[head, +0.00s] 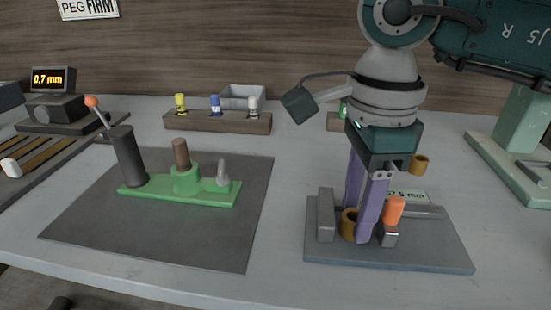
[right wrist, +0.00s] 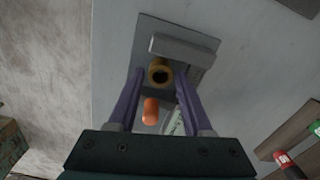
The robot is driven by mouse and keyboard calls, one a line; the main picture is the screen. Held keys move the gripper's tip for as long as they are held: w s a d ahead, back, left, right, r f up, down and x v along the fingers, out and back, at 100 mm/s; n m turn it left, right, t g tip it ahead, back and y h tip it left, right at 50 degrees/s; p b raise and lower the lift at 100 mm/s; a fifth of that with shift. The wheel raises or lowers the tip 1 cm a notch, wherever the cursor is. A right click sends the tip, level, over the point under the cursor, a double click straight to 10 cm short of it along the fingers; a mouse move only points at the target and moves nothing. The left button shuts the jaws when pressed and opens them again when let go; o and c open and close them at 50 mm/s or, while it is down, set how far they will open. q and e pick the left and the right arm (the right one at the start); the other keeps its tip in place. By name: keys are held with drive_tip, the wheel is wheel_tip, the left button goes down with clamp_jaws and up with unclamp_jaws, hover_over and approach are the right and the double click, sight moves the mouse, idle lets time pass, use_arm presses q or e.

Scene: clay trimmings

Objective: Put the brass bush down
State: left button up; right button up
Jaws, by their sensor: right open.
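The brass bush (head: 349,223) stands on the blue-grey fixture plate (head: 435,254) at the right of the table, beside an upright grey block (head: 325,215). My right gripper (head: 358,224) points down over the plate with its two purple fingers apart. In the right wrist view, the bush (right wrist: 159,73) shows its round open end between the fingertips, with a grey block (right wrist: 184,48) just beyond it. The fingers look clear of the bush there. My left gripper is not in view.
An orange-tipped clamp (head: 394,211) stands close to my right fingers. A second brass-coloured piece (head: 420,165) is behind the gripper. A dark mat (head: 205,245) with a green fixture (head: 185,187) lies to the left. A wooden rack (head: 218,123) stands behind.

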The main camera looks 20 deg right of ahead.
wheel_tip(320, 180, up, 11)
drive_tip(key=shift+p, duration=0.35)
